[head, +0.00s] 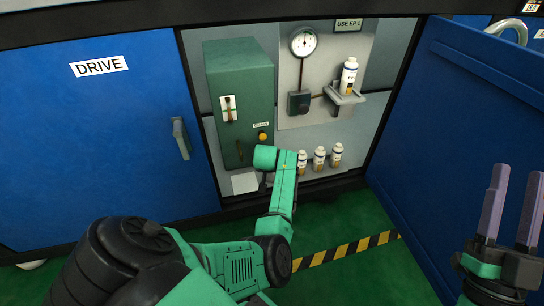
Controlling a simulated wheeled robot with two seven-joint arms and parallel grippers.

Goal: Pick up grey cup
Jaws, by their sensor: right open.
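I cannot make out a grey cup in the head view. My right gripper (514,205) stands at the lower right, its two grey-purple fingers pointing up and apart. It is open and empty, in front of the blue door on the right. My left arm reaches from the lower left toward the open cabinet. Its gripper does not show, and the arm hides part of the cabinet floor.
A white bottle (348,76) stands on a small bracket. Several similar bottles, one here (319,159), stand on the cabinet floor. A green box (240,95) and a gauge (304,41) are inside. An open blue door (460,120) bounds the right.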

